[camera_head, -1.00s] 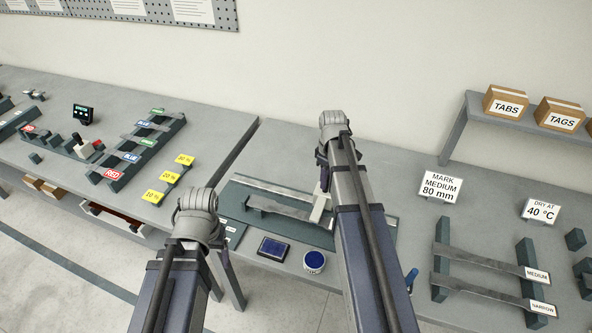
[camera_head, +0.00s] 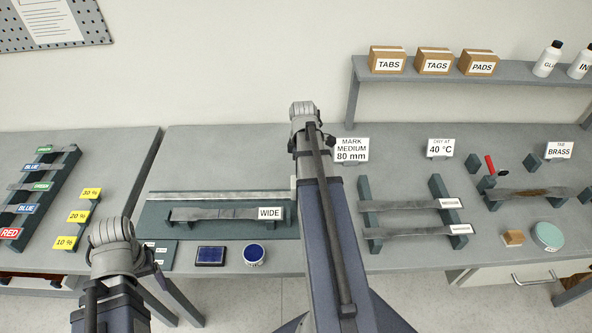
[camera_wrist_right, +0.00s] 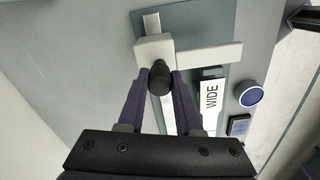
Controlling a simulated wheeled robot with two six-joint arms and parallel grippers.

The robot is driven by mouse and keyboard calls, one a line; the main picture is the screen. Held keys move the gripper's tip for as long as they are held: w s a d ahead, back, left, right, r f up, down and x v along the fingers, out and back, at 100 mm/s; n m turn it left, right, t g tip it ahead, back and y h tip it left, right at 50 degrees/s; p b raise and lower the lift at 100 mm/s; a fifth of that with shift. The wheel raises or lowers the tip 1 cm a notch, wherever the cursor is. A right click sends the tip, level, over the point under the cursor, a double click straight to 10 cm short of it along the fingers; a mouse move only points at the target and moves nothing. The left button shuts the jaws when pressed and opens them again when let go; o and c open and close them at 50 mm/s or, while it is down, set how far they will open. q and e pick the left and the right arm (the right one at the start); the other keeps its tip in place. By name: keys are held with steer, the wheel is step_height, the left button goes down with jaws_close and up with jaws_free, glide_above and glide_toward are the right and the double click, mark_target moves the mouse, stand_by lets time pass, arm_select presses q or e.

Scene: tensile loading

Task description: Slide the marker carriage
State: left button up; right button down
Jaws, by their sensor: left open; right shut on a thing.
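The marker carriage (camera_wrist_right: 155,48) is a white block with a long white arm and a black knob (camera_wrist_right: 160,78), on the metal rail in the right wrist view. My right gripper (camera_wrist_right: 161,84) is shut on the knob. In the head view a sliver of the carriage (camera_head: 293,184) shows at the right end of the rail (camera_head: 222,196); my right arm hides the rest. A grey specimen (camera_head: 212,214) labelled WIDE lies in front of the rail on the green base plate (camera_head: 155,222). My left gripper (camera_head: 159,277) is open, near the table's front edge, its fingers partly hidden.
A blue ink pad (camera_head: 211,256) and round blue tin (camera_head: 254,254) sit in front of the plate. A sign (camera_head: 352,150) reads MARK MEDIUM 80 mm. Specimens (camera_head: 405,205) lie on a rack to the right. A shelf (camera_head: 450,80) holds boxes and bottles.

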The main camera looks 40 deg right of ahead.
steer(key=shift+s, duration=0.1)
steer(key=c, duration=0.6)
jaws_free()
step_height(320, 180, up, 8)
steer(key=p, duration=0.8)
steer(key=shift+f, duration=0.15)
